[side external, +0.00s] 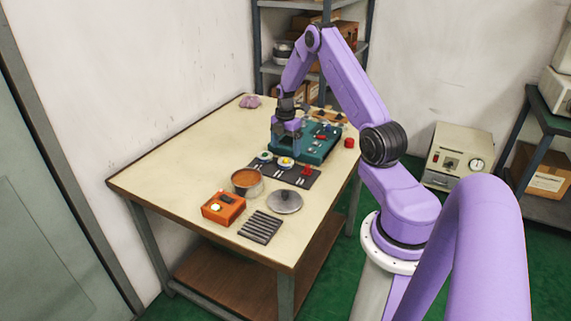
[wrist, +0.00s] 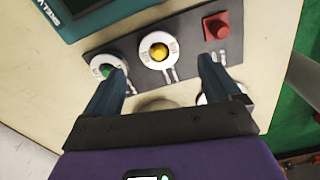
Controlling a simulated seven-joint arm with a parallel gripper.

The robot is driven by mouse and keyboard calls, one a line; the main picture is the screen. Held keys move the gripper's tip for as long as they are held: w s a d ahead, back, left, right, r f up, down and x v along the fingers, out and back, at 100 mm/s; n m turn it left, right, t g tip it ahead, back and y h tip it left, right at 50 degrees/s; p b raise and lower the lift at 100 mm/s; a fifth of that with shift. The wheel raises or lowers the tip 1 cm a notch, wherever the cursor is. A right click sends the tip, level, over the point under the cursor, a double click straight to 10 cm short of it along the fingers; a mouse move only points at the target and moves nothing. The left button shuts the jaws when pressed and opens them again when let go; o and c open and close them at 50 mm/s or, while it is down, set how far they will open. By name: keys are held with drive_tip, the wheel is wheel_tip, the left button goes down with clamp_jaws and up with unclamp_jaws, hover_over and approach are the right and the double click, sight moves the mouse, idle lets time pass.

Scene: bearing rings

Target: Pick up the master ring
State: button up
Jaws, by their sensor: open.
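Two pale rings sit on a dark mat (wrist: 190,62). One ring (wrist: 158,36) surrounds a yellow round centre, and the other ring (wrist: 92,60) surrounds a green one. In the side view they are the yellow-centred ring (side external: 280,165) and the green-centred ring (side external: 261,160). I cannot tell which is the master ring. My gripper (wrist: 162,70) is open and empty, fingers pointing down above the table; it also shows in the side view (side external: 287,142). In the wrist view its left finger overlaps the green-centred ring's edge, and the yellow-centred ring appears beyond the gap.
A red block (wrist: 216,27) stands at the mat's right end. A teal unit (side external: 318,152) is behind the mat. A pot with brown contents (side external: 246,184), a grey lid (side external: 284,203), an orange box (side external: 223,208) and a ribbed dark plate (side external: 260,227) are in front.

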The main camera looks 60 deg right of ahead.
sight(285, 159)
drive_tip(key=shift+w+f, duration=0.1)
drive_tip(key=shift+f, duration=2.8)
drive_tip(key=shift+c, duration=0.4)
drive_tip(key=c, duration=1.3)
drive_tip(key=shift+o, duration=0.2)
drive_tip(key=shift+r, duration=0.1)
